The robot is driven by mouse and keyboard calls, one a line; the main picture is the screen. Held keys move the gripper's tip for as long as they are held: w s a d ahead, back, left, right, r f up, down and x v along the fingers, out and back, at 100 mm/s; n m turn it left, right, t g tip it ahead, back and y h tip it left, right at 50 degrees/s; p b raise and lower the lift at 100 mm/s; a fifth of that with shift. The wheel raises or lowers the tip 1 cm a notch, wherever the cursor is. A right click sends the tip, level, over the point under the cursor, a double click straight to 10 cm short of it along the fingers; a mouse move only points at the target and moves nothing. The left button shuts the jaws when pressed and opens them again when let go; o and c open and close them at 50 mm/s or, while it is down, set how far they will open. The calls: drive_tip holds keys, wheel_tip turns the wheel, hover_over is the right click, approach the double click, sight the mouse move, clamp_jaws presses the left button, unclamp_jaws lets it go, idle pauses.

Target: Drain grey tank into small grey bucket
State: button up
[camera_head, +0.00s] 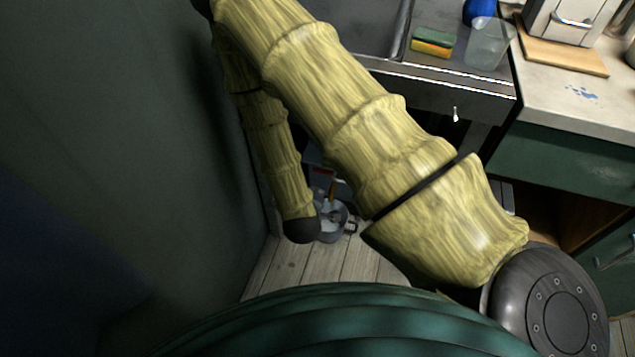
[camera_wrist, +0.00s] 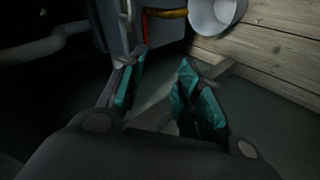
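The small grey bucket (camera_head: 333,234) stands on the wooden floor under the sink, partly hidden by my arm in the head view. It also shows at the top of the wrist view (camera_wrist: 212,18), cut by the edge. A grey boxy body (camera_wrist: 118,30), which may be the grey tank, is at the upper left of the wrist view. An orange-red handle or tube (camera_wrist: 166,13) runs between it and the bucket. My gripper (camera_wrist: 160,84) is in front of them. Its teal-padded fingers are apart, with nothing clearly held between them.
A grey pipe (camera_wrist: 45,46) crosses the dark left side of the wrist view. Above are the sink counter with a sponge (camera_head: 433,41) and a clear cup (camera_head: 488,44). Green cabinets (camera_head: 572,164) stand at right, a dark wall (camera_head: 120,150) at left. Some plank floor (camera_head: 285,268) is free.

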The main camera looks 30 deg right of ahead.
sight(319, 172)
drive_tip(key=w+d+f+n+t+h+b, duration=0.25)
drive_tip(key=w+f+h+b, duration=0.5)
drive_tip(key=b, duration=1.35)
drive_tip(key=shift+y, duration=0.75)
drive_tip(key=shift+f+b+x, duration=0.45)
drive_tip(key=shift+b+x, duration=0.4)
drive_tip(key=shift+x, duration=1.2)
drive_tip(key=shift+f+b+x, duration=0.45)
drive_tip(key=shift+b+x, duration=0.45)
drive_tip(key=shift+x, duration=1.15)
drive_tip(key=shift+f+b+x, duration=0.4)
drive_tip(key=shift+b+x, duration=0.45)
drive_tip(key=shift+x, duration=1.15)
drive_tip(key=shift+s+a, duration=0.15)
clamp_jaws()
drive_tip(key=shift+n, duration=0.25)
